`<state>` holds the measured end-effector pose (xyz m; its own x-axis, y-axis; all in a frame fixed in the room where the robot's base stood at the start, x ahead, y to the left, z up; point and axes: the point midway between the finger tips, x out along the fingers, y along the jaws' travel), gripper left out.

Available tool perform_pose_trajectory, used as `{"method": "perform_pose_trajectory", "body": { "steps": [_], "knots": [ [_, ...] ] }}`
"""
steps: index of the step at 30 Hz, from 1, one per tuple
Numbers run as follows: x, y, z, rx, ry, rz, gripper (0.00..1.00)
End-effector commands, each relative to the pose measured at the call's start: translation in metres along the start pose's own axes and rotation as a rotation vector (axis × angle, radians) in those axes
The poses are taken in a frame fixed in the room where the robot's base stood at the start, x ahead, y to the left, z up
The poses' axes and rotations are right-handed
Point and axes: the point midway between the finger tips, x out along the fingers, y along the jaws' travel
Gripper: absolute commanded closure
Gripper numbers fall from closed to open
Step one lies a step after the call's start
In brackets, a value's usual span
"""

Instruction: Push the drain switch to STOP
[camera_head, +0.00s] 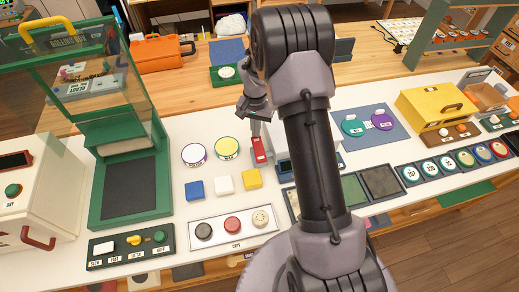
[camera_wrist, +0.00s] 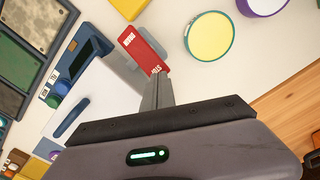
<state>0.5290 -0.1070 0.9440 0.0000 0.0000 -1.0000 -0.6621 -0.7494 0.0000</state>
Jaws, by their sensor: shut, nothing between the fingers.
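A red switch (camera_head: 259,150) stands on the white table near the middle of the head view. In the wrist view its red face (camera_wrist: 142,52) lies slanted on a grey body, with a small white label at each end; the label at the near end seems to read STOP. My gripper (camera_head: 258,126) is shut and empty, just behind the red switch. In the wrist view its closed fingertips (camera_wrist: 161,77) are at the near, STOP-labelled end of the red face. I cannot tell whether they touch it.
A blue device (camera_wrist: 82,58) stands beside the switch. Yellow (camera_head: 227,148) and purple-rimmed (camera_head: 194,154) round pads lie to its left. Blue, white and yellow blocks (camera_head: 224,184) stand in front of those pads. My arm hides part of the table to the right.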

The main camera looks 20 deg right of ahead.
Motion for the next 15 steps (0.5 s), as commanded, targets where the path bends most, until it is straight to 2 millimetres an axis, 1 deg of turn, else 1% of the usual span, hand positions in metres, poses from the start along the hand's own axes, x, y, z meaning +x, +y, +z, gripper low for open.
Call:
{"method": "perform_pose_trajectory", "body": {
  "steps": [8,15],
  "knots": [
    [0.0009,0.0000,0.0000,0.000,0.000,0.000,1.00],
    [0.0070,0.0000,0.0000,0.000,0.000,0.000,1.00]
  ]
}}
